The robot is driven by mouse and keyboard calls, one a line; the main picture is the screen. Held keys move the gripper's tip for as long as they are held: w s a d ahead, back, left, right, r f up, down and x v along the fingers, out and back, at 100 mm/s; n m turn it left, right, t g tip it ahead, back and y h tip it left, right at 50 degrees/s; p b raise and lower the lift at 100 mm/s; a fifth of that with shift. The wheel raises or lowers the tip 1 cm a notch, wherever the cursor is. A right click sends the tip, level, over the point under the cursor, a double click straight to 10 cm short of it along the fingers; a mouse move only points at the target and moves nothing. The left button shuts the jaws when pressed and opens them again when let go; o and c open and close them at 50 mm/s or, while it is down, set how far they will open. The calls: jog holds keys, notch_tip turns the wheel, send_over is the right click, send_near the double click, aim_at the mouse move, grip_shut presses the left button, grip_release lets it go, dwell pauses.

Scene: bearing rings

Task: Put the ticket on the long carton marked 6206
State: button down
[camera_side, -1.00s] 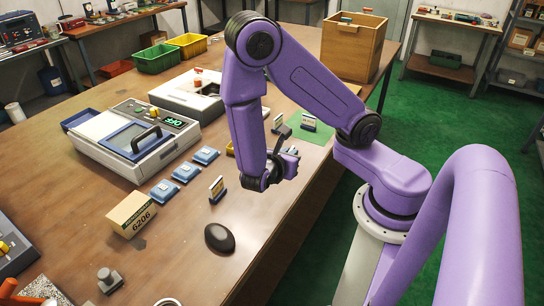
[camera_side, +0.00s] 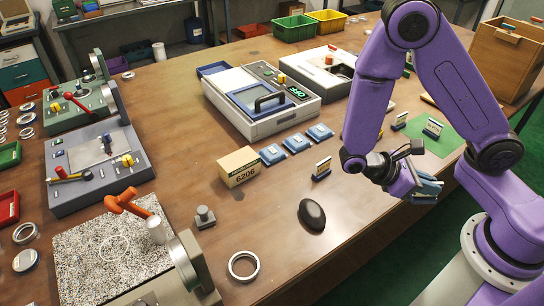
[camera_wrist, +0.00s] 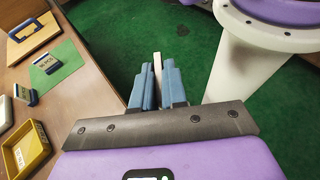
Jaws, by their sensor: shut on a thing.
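The long carton marked 6206 (camera_side: 239,166) is a tan box standing on the table, left of centre in the side view. My gripper (camera_side: 430,188), with blue fingers, is well to its right, by the table's right edge. In the wrist view my gripper (camera_wrist: 157,88) is shut on a thin pale piece, taken to be the ticket (camera_wrist: 157,66), seen edge-on between the fingers. Green floor shows behind it. Its printed face cannot be seen, and the carton is outside the wrist view.
Blue packs (camera_side: 297,143) and a card in a stand (camera_side: 321,169) stand near the carton. A dark rounded object (camera_side: 312,214) lies in front. More card stands (camera_side: 433,128) are by the green mat (camera_side: 449,143). A large machine (camera_side: 262,102) stands behind.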

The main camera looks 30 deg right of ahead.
jog(key=w+a+m+g+y, duration=0.2)
jog(key=w+a+m+y, duration=0.1)
jog(key=a+m+y, duration=0.55)
jog(key=w+a+m+g+y, duration=0.2)
jog(key=w+a+m+y, duration=0.2)
jog(key=a+m+y, duration=0.5)
jog(key=w+a+r+m+t+y, duration=0.1)
jog(key=w+r+m+t+y, duration=0.4)
jog(key=w, duration=0.5)
jog(key=w+a+r+m+t+y, duration=0.1)
jog(key=w+r+m+t+y, duration=0.15)
jog(key=w+m+t, duration=0.6)
jog(key=n+g, duration=0.2)
send_over(241, 158)
jog(key=f, duration=0.8)
jog(key=shift+s+d+f, duration=0.2)
jog(key=shift+s, duration=0.15)
jog(key=shift+w+a+f, duration=0.15)
jog(key=shift+w+f, duration=0.25)
jog(key=shift+f, duration=1.65)
jog(key=shift+f, duration=0.15)
